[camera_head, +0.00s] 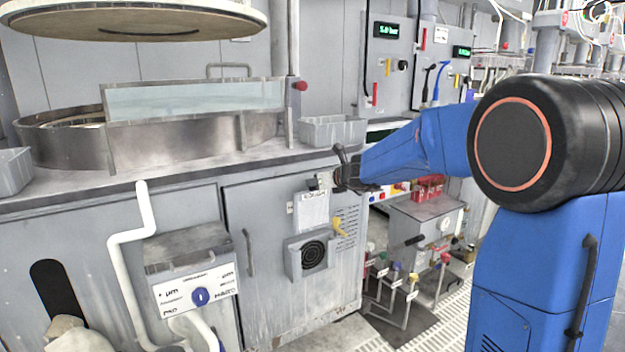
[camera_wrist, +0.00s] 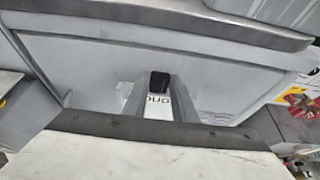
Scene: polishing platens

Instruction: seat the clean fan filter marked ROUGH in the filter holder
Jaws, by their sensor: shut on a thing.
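My gripper (camera_head: 322,181) is shut on a flat white filter (camera_head: 311,210), which hangs below it against the view of the cabinet front. A small tab label between my gripper's fingers (camera_wrist: 158,97) shows only part of a word, so I cannot read the full mark. The filter holder (camera_head: 292,262), a grey frame around a black round fan grille, is on the cabinet front just below the filter. The filter appears above the holder, not in it.
The cabinet door handle (camera_head: 249,252) is to the left. The worktop edge (camera_head: 200,172) runs above. Coloured-handled valves (camera_head: 395,283) stand on the floor at right.

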